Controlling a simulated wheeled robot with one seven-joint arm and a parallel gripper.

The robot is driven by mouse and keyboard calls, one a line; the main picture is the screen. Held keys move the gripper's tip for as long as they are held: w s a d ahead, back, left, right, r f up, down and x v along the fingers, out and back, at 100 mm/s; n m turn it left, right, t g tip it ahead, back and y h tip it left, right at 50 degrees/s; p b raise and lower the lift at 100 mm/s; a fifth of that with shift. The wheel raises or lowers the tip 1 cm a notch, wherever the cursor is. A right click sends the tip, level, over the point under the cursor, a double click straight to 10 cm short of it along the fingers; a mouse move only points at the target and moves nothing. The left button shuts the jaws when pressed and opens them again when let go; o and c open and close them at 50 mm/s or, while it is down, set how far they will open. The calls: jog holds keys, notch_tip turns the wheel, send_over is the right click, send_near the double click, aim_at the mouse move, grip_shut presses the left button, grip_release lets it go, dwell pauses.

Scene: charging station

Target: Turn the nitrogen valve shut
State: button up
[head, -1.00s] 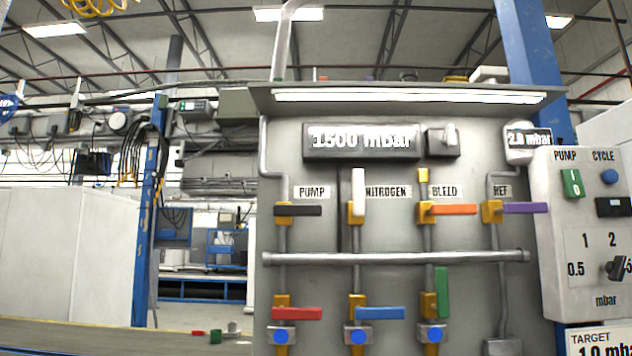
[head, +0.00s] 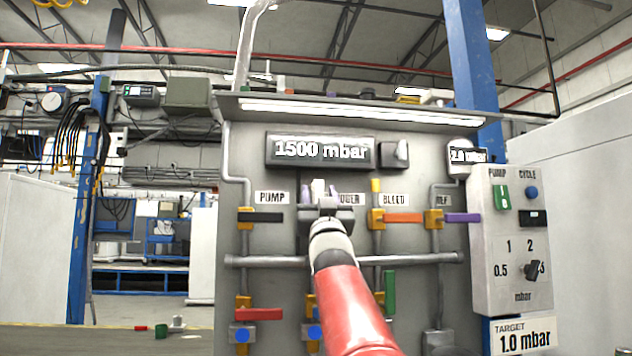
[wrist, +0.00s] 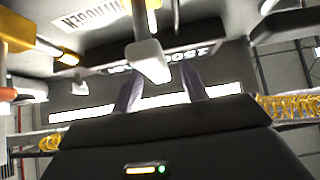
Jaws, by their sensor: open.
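The nitrogen valve's white handle (head: 318,188) points upright on the grey panel, and its top shows just above my gripper in the head view. My gripper (head: 319,197) is in front of that valve and hides its body and part of the label. In the wrist view, which looks upside down, the white handle (wrist: 150,62) reaches down between the two purple-grey fingers of my open gripper (wrist: 158,82). There is a gap on each side of the handle, and I cannot tell whether the fingers touch it. The NITROGEN label (wrist: 92,14) shows there too.
The pump valve's black handle (head: 261,217) is close on the left, and the bleed valve's orange handle (head: 404,218) on the right. A horizontal pipe (head: 420,258) crosses below. The pressure display (head: 320,151) above reads 1500 mbar. A lamp ledge (head: 360,110) juts out overhead.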

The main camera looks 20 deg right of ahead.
jog(key=shift+p+x, duration=0.35)
jog(key=shift+x, duration=0.65)
jog(key=shift+c, duration=0.4)
grip_shut()
